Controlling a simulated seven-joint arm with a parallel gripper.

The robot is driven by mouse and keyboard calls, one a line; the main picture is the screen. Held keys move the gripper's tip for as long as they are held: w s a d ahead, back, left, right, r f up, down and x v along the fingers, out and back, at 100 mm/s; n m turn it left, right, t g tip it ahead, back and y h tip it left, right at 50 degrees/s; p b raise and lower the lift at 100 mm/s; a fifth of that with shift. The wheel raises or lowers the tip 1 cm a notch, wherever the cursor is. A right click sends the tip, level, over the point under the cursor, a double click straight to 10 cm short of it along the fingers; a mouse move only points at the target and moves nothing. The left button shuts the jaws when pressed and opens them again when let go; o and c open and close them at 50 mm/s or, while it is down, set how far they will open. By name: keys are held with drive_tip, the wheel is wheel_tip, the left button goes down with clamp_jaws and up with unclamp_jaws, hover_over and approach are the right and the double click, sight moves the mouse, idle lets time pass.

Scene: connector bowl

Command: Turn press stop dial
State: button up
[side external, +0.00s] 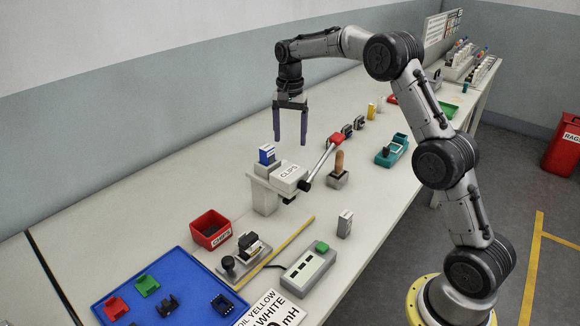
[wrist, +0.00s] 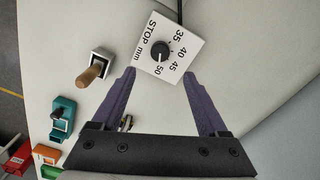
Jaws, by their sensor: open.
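The stop dial (wrist: 160,51) is a round black knob with a white pointer mark. It sits on a white square plate (wrist: 142,60) printed "STOP mm" and 35, 40, 45 and 50. The pointer is on the lower side, near the 50. I cannot pick out the dial in the side view. My gripper (side external: 290,141) hangs down there, open and empty, above the bench. In the wrist view my gripper (wrist: 161,74) has its two fingertips spread near the lower edge of the plate, with the knob just beyond them and nothing between them.
A grey press-like block (side external: 265,197) labelled CLIPS, with a red-handled lever (side external: 322,162), stands below my gripper. A wooden handle (side external: 339,163) in a grey base and a teal device (side external: 391,151) are to its right. A red bin (side external: 211,229) and blue tray (side external: 186,264) lie front left.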

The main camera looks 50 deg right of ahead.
wheel_tip(320, 180, down, 11)
drive_tip(key=shift+r, duration=0.15)
drive_tip(key=shift+c, duration=0.2)
clamp_jaws()
idle(0.3)
